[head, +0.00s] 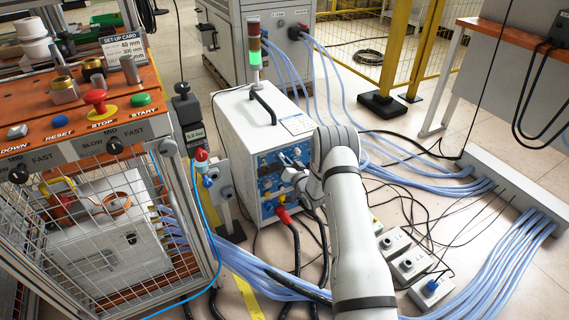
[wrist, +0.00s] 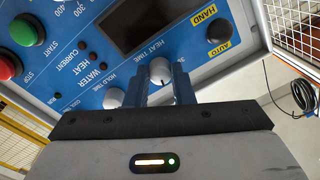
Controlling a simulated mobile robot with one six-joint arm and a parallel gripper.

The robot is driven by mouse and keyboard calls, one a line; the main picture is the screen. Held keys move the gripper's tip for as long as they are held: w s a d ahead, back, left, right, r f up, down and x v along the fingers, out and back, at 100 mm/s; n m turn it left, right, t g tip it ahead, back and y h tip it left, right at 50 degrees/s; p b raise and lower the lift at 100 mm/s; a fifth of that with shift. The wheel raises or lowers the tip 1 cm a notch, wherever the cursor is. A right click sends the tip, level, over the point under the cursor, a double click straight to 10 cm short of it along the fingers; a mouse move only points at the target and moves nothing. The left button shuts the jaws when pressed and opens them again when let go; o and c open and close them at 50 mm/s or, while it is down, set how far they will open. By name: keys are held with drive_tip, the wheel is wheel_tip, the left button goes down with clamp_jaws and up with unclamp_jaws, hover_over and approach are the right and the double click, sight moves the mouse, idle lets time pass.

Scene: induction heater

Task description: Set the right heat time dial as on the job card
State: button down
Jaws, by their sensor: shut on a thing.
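The heat time dial (wrist: 160,70) is a white round knob on a blue panel, next to the printed words HEAT TIME. My gripper (wrist: 166,88) is shut on this knob, its two blue-grey fingers reaching up to it from below in the wrist view. The dial's pointer position is hard to read. In the head view my gripper (head: 292,168) is at the front panel of the white heater cabinet (head: 240,130), and my arm hides part of the panel. A white card (head: 297,124) lies on the cabinet top; its print is too small to read.
A second white knob (wrist: 113,97) near HOLD TIME is close beside my fingers. Hoses and cables (head: 300,245) cross the floor below.

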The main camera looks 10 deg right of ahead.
drive_tip(key=shift+d+m, duration=0.2)
drive_tip(key=shift+m, duration=0.5)
drive_tip(key=c, duration=1.3)
unclamp_jaws()
drive_tip(key=shift+a, duration=0.1)
drive_tip(key=shift+o, duration=0.2)
drive_tip(key=p+v, duration=0.2)
drive_tip(key=v, duration=0.5)
drive_tip(key=shift+s, duration=0.35)
